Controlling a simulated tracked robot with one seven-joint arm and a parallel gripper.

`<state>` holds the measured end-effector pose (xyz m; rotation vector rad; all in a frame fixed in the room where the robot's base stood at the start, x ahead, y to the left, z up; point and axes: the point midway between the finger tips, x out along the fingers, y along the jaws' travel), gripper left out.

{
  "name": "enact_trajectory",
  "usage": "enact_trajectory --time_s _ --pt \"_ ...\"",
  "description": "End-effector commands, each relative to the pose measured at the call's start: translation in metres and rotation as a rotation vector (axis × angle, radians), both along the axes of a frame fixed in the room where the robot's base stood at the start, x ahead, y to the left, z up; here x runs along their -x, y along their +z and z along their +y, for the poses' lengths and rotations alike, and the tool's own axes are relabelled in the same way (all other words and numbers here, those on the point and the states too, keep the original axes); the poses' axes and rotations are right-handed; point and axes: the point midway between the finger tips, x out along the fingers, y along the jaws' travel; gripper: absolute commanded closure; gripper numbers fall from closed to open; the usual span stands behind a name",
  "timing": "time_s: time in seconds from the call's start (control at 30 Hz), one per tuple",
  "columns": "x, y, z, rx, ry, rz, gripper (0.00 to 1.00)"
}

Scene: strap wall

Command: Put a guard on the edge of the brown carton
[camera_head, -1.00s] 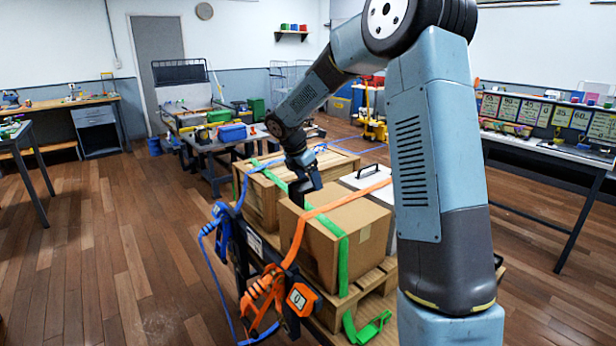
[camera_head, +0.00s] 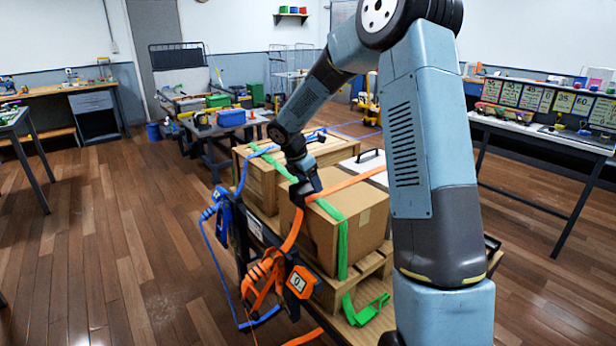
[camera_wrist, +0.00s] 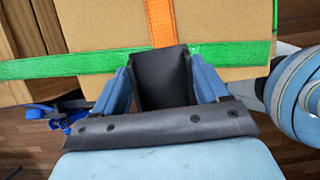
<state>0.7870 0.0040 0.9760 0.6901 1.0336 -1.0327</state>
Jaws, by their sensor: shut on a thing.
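The brown carton (camera_head: 325,242) stands at the front of a wooden pallet. A green strap (camera_head: 343,248) and an orange strap (camera_head: 352,182) cross over it. My gripper (camera_head: 303,190) is at the carton's upper front-left edge, where the orange strap bends down. In the wrist view my gripper (camera_wrist: 163,88) is shut on a black guard (camera_wrist: 163,75). The guard covers part of the orange strap (camera_wrist: 161,22), close to the green strap (camera_wrist: 90,64). I cannot tell whether it touches the carton (camera_wrist: 105,25). The guard's lower part is hidden by the gripper.
An orange ratchet (camera_head: 299,281) and a blue ratchet (camera_head: 222,212) hang at the pallet's side. A wooden crate (camera_head: 257,178) stands behind the carton. A loose green strap end (camera_head: 366,310) lies at the front right. The floor at the left is clear.

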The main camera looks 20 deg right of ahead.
Motion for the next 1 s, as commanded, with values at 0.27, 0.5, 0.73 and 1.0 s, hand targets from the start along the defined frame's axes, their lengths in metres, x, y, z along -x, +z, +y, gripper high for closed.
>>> enact_trajectory --time_s 0.27,0.5,0.73,1.0 --pt "0.0 -0.018 -0.001 0.0 0.0 0.001 0.57" --pt "0.0 -0.03 -0.003 0.0 0.0 0.001 0.57" --pt "-0.003 -0.032 -0.007 0.001 0.0 0.0 0.57" --pt "-0.003 -0.032 -0.008 0.0 0.0 0.001 0.57"
